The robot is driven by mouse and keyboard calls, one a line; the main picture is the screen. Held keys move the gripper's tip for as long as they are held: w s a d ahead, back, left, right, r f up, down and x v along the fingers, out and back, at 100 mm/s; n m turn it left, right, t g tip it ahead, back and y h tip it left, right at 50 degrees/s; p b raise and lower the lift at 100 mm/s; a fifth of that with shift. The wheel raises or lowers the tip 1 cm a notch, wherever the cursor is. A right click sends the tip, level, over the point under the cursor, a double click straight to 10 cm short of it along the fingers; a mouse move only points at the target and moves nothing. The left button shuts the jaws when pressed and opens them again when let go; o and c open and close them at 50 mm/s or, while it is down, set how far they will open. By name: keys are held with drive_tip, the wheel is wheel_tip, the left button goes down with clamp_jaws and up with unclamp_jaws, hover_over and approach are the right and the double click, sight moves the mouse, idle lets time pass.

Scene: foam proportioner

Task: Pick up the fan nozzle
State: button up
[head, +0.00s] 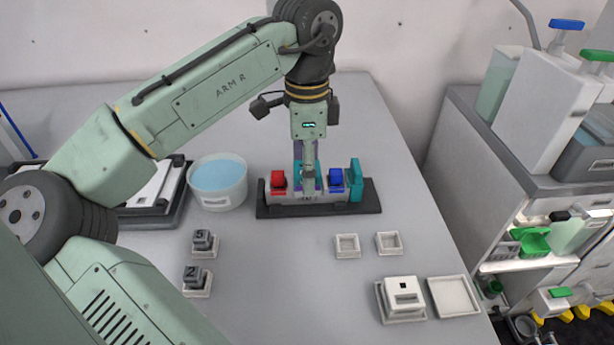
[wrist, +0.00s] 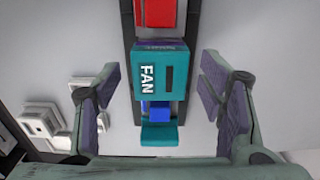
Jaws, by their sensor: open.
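The fan nozzle is a teal block with "FAN" in white on it and a dark slot; it shows in the wrist view (wrist: 154,76). It sits on a dark rack (head: 262,211) between a red part (head: 278,180) and a blue part (head: 336,178). In the head view my gripper mostly hides it. My gripper (head: 308,178) points down over it. In the wrist view my gripper (wrist: 162,82) is open, with one finger on each side of the nozzle and visible gaps between. A teal end piece (head: 356,176) stands at the rack's right end.
A tub of blue liquid (head: 218,182) stands left of the rack. Numbered blocks (head: 203,240) sit on small bases at front left. Two small empty trays (head: 347,246), a white block (head: 403,291) and a larger tray (head: 453,297) lie at front right. The table centre is clear.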

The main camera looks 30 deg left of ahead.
drive_tip(key=shift+c, duration=0.3)
drive_tip(key=c, duration=1)
drive_tip(key=shift+r, duration=0.15)
